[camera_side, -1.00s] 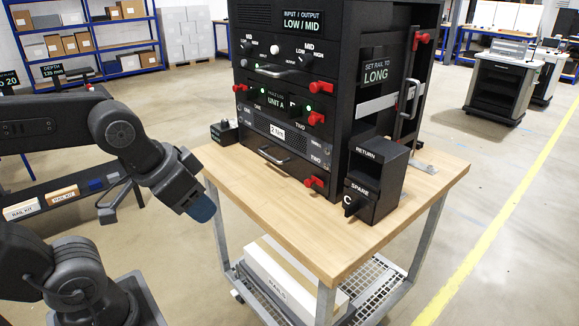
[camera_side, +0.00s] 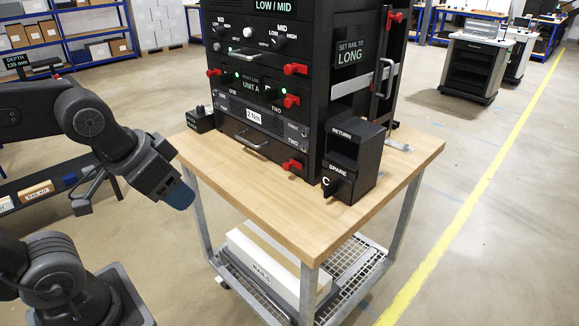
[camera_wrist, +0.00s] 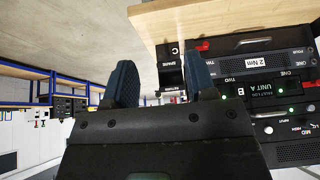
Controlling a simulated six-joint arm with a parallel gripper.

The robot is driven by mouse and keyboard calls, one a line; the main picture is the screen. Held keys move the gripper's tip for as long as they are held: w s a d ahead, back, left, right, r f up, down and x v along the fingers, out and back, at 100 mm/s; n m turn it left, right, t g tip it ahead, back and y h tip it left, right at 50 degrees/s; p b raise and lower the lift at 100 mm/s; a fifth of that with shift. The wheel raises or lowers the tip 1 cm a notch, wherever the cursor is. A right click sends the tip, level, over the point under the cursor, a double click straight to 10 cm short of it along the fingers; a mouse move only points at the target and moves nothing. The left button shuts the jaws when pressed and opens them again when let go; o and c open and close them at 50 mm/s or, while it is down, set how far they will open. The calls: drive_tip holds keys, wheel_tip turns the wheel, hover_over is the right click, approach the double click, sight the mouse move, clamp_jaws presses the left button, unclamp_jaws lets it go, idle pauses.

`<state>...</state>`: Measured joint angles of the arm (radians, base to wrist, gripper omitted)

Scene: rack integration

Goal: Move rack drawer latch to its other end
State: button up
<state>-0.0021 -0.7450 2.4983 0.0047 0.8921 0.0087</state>
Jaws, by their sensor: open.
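The black rack (camera_side: 312,110) stands on a wooden-topped cart. Its bottom drawer (camera_side: 240,135) has a bar handle and a red latch (camera_side: 292,165) at its lower right; I cannot tell for certain that this is the task's latch. The same red latch seems to show in the wrist view (camera_wrist: 203,46), partly behind a finger. My gripper (camera_side: 180,194) is in front of the cart's left side, apart from the rack and empty. In the wrist view its two blue fingertips (camera_wrist: 160,75) are spread apart.
Other red latches (camera_side: 295,69) sit higher on the rack front. A black RETURN/SPARE box (camera_side: 352,165) stands right of the drawer on the wooden top (camera_side: 285,205). A small black box (camera_side: 200,119) is at the left. The front of the top is clear.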

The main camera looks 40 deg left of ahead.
drive_tip(key=w+a+f+m+t+y, duration=0.25)
drive_tip(key=w+a+m, duration=0.45)
drive_tip(key=w, duration=0.4)
drive_tip(key=w+a+f+m+t+y, duration=0.1)
drive_tip(key=w+a+f+m+t, duration=0.15)
drive_tip(key=w+a+m, duration=0.6)
drive_tip(key=w+a+f+m+t+h, duration=0.1)
drive_tip(key=w+f+m+t+h, duration=0.25)
drive_tip(key=w+f+m, duration=0.3)
drive_tip(key=m+h, duration=0.3)
drive_tip(key=m, duration=0.3)
approach(284, 167)
drive_tip(key=s+a+r, duration=0.2)
drive_tip(key=s, duration=0.1)
drive_tip(key=shift+w+d+f+m+h, duration=0.1)
drive_tip(key=shift+d+f+m+h, duration=0.15)
drive_tip(key=shift+f+m+h, duration=0.25)
drive_tip(key=shift+f+m, duration=0.2)
drive_tip(key=shift+m, duration=0.1)
drive_tip(key=shift+w+d, duration=0.15)
drive_tip(key=shift+w, duration=0.15)
drive_tip(key=x, duration=1.3)
drive_tip(key=shift+d+r, duration=0.1)
drive_tip(key=shift+c, duration=0.3)
